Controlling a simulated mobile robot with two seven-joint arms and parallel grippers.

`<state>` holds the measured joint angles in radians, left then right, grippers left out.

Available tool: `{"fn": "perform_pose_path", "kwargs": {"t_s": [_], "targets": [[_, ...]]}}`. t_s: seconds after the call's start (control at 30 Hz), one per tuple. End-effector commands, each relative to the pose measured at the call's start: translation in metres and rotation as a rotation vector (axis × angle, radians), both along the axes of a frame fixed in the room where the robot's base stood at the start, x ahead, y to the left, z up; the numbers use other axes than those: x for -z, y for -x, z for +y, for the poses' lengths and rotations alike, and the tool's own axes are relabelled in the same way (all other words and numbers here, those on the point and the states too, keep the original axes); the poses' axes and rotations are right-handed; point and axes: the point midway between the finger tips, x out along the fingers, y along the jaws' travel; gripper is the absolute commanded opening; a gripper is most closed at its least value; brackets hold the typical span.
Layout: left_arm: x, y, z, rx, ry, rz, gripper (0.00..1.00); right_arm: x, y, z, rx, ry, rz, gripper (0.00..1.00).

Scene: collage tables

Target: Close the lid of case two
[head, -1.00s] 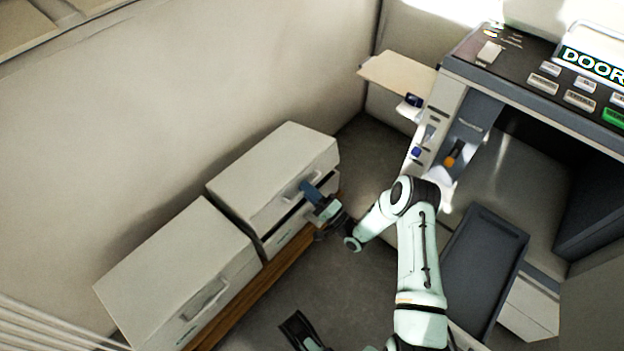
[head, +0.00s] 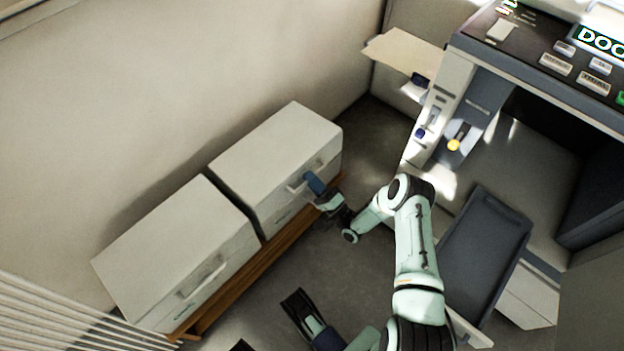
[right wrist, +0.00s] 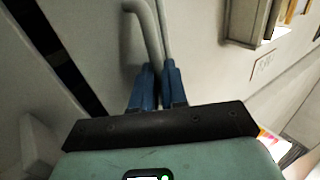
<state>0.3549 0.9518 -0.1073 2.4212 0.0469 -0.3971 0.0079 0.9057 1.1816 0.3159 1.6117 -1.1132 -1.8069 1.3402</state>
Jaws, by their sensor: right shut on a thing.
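Two white cases stand side by side, a far case (head: 275,165) and a near case (head: 180,252). Their number labels are too small to read. My right gripper (head: 314,184) is shut on the handle on the front of the far case's lid. In the right wrist view its blue fingers (right wrist: 159,86) close around the pale handle bar (right wrist: 152,35). The far lid looks down, with no dark gap showing along its front. The near case also looks closed. Part of my left gripper (head: 302,312) shows at the bottom edge; its opening is unclear.
The cases rest on a wooden ledge (head: 238,290) along the wall. At right stands a grey machine (head: 440,105) with a panel and a tan flap (head: 402,52). A dark tray (head: 485,250) lies below it.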

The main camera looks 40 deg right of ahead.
Motion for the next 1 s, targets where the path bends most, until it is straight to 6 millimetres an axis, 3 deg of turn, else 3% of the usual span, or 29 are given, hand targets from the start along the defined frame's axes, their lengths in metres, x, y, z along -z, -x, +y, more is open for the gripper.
{"fn": "perform_pose_path", "kwargs": {"t_s": [0.13, 0.17, 0.2, 0.53, 1.0], "targets": [[0.0, 0.0, 0.0, 0.0, 0.0, 0.0, 0.49, 0.001, -0.006, 0.003, -0.003, -0.002, 0.012, 0.0], [0.0, 0.0, 0.0, 0.001, 0.0, 0.0, 0.49, 0.001, -0.006, 0.003, -0.004, -0.002, 0.012, 0.19], [0.0, 0.0, 0.0, 0.001, 0.0, 0.0, 0.49, 0.001, -0.006, 0.004, -0.004, -0.002, 0.011, 0.23], [-0.001, -0.003, -0.001, 0.001, 0.0, -0.009, 0.49, 0.005, 0.001, 0.003, -0.005, -0.001, 0.013, 0.23], [-0.017, -0.034, -0.004, 0.013, -0.006, -0.112, 0.49, 0.049, 0.09, -0.006, 0.0, -0.003, 0.008, 0.23]]}}
